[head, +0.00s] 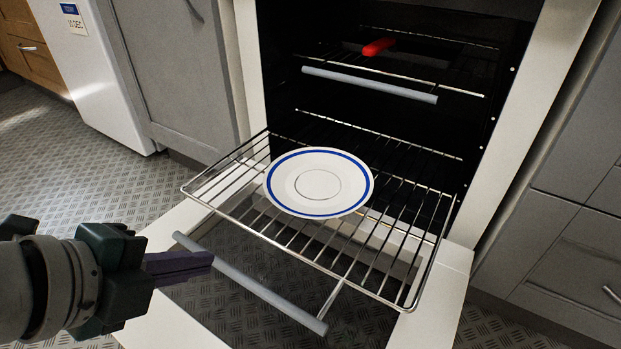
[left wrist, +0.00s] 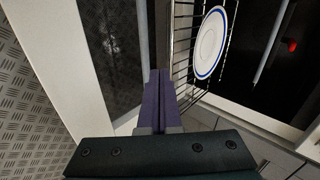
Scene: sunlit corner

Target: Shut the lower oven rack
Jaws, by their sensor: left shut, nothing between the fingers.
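The lower oven rack (head: 290,237) is a wire shelf pulled well out of the dark oven, with a grey bar handle (head: 250,284) along its front. A white plate with blue rings (head: 318,184) lies on it. My right gripper is not in view.
The upper rack (head: 400,78) is inside the oven with a grey handle and a red-handled item (head: 378,47) on it. The oven door (head: 432,300) is folded down below the lower rack. Grey cabinets (head: 180,75) stand beside the oven. Patterned floor (head: 70,170) is open at left.

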